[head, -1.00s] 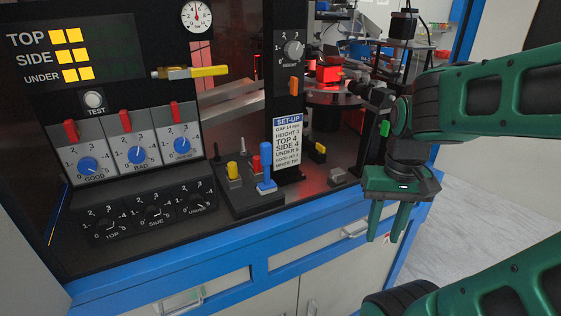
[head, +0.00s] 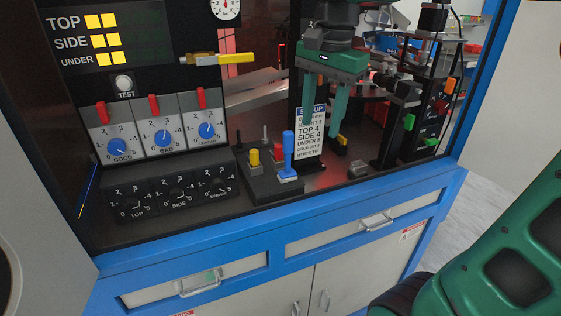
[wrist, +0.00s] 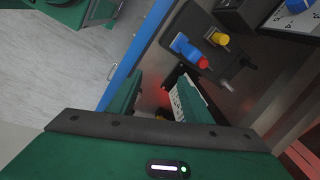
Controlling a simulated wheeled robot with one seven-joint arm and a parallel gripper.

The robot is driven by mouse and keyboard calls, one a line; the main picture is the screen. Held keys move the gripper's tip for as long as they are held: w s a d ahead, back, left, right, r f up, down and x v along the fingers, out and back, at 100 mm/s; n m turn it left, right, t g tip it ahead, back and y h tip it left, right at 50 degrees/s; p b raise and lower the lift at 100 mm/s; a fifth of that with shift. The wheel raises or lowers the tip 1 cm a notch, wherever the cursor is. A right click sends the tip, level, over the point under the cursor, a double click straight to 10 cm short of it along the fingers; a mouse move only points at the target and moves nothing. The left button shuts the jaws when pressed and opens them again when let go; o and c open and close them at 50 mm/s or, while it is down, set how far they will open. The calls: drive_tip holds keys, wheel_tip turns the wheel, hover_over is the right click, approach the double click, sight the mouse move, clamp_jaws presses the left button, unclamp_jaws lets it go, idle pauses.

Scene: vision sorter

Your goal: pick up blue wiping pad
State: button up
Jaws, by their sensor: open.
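A blue upright piece (head: 288,152) with a thin shaft and wider foot, probably the blue wiping pad, stands at the right front of a dark rack (head: 262,184). It also shows in the wrist view (wrist: 187,47), beside the yellow and red pieces. My gripper (head: 321,126) points down in the head view, to the right of the blue piece and above it, in front of the set-up card. Its two green fingers are apart with nothing held. In the wrist view the fingers (wrist: 160,88) are spread, and the blue piece lies beyond them, apart from both.
The rack also holds yellow (head: 254,158) and red (head: 279,150) pieces and thin metal pins. A yellow-tipped bar (head: 237,58) juts out at left. A blue front rail (head: 250,233) edges the deck.

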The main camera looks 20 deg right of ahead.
drive_tip(key=r+m, duration=0.1)
drive_tip(key=m, duration=0.1)
hover_over(287, 172)
drive_tip(key=d, duration=0.2)
drive_tip(key=shift+a+r, duration=0.1)
drive_tip(key=shift+a, duration=0.1)
drive_tip(key=f+m, duration=0.1)
drive_tip(key=a+f, duration=0.1)
drive_tip(key=w+f+m+g, duration=0.1)
drive_tip(key=shift+a+m, duration=0.2)
drive_tip(key=shift+m, duration=0.1)
drive_tip(key=shift+f, duration=0.35)
drive_tip(key=shift+m, duration=0.3)
wheel_tip(287, 172, down, 11)
drive_tip(key=shift+s+d+r, duration=0.1)
drive_tip(key=shift+s, duration=0.05)
drive_tip(key=shift+c, duration=0.6)
clamp_jaws()
